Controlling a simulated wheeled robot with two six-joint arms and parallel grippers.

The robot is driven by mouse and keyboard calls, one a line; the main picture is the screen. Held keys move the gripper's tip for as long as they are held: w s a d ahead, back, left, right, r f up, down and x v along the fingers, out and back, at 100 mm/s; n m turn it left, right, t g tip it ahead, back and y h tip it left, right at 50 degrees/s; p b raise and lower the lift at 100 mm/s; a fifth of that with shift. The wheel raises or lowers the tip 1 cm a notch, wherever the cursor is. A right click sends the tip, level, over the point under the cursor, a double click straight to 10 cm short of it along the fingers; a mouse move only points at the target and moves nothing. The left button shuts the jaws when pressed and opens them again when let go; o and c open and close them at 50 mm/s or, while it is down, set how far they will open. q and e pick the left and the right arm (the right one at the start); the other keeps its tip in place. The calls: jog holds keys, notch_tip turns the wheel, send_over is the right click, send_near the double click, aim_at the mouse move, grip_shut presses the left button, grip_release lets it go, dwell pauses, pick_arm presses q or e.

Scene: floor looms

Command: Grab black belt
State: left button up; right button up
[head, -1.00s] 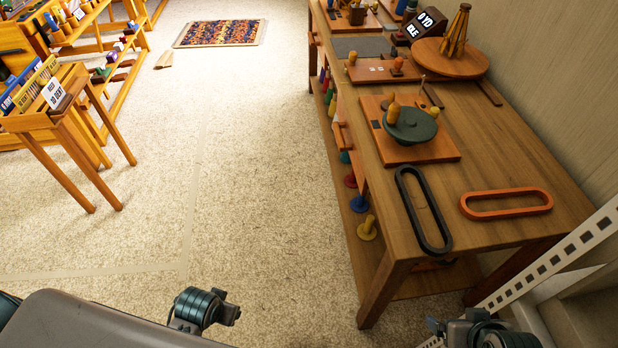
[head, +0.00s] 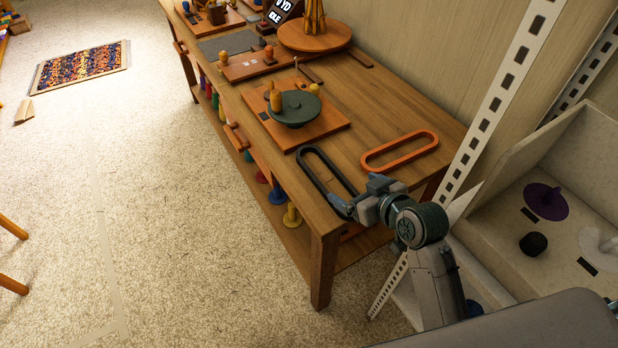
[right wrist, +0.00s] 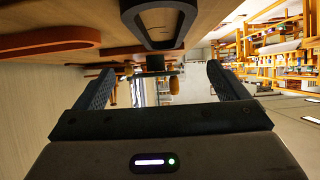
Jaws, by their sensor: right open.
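The black belt (head: 311,154) is a long oval loop lying flat on the wooden table (head: 400,115) near its front corner. Its near end is partly hidden by my right gripper (head: 352,198), which is at the table's front edge. In the right wrist view the belt (right wrist: 127,18) appears at the top, its rounded end centred ahead of the fingers. My right gripper (right wrist: 160,88) is open there, with nothing between its fingers. An orange belt (head: 400,150) of like shape lies right of the black one. My left gripper is out of view.
A green round lid (head: 298,108) sits on an orange board behind the belt. A white perforated post (head: 497,88) and a pale bin (head: 510,225) with a purple disc stand at the right. Open carpet (head: 180,220) lies left.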

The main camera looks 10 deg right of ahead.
aim_at(331, 185)
jog(key=x, duration=0.5)
jog(key=shift+w+a, duration=0.1)
jog(key=shift+w, duration=0.1)
jog(key=shift+s+f+p+x, duration=0.15)
jog(key=shift+p+x, duration=0.1)
jog(key=shift+x, duration=1.1)
jog(key=shift+s+f+p+x, duration=0.1)
jog(key=shift+f+p+x, duration=0.15)
jog(key=shift+x, duration=1.15)
jog(key=shift+r, duration=0.1)
jog(key=c, duration=1.1)
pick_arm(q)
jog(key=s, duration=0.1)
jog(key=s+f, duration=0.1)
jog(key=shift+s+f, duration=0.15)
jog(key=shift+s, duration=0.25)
pick_arm(e)
jog(key=shift+r, duration=0.1)
